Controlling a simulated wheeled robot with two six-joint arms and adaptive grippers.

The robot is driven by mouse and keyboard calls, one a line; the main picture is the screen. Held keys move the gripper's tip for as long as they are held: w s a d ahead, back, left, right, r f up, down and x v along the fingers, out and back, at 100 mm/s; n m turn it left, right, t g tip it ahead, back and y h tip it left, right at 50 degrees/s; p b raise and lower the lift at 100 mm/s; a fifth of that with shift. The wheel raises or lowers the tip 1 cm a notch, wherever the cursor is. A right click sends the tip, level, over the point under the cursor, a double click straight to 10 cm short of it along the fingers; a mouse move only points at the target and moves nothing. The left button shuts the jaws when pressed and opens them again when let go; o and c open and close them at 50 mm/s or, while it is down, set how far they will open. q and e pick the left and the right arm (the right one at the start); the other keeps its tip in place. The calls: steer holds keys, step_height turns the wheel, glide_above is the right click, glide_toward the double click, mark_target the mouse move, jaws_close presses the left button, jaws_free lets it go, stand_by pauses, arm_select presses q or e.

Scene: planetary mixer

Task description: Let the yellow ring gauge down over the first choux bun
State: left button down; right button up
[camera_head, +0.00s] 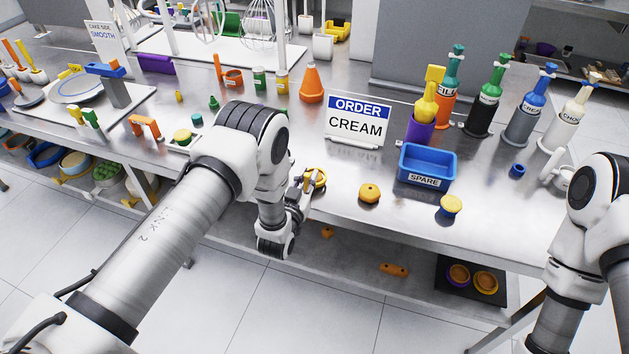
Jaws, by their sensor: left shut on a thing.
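My left gripper (306,184) is beside the front edge of the steel table and is shut on the yellow ring gauge (319,178). The ring is small in view, and its exact tilt and height above the table are hard to tell. A round golden choux bun (370,193) with a small dark mark on top sits on the table to the right of the ring, apart from it. A yellow-topped round piece (451,204) with a blue lower part stands farther right. I cannot tell whether it is also a bun. My right arm shows at the right edge, but its gripper is not visible.
A blue SPARE bin (427,166) stands behind the bun, and an ORDER CREAM sign (356,122) behind the ring. Several colored bottles (489,95) stand at the back right. The tabletop around the bun is clear.

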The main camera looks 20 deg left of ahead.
arm_select(q)
steer(key=shift+r+p, duration=1.95)
steer(key=shift+r, duration=1.1)
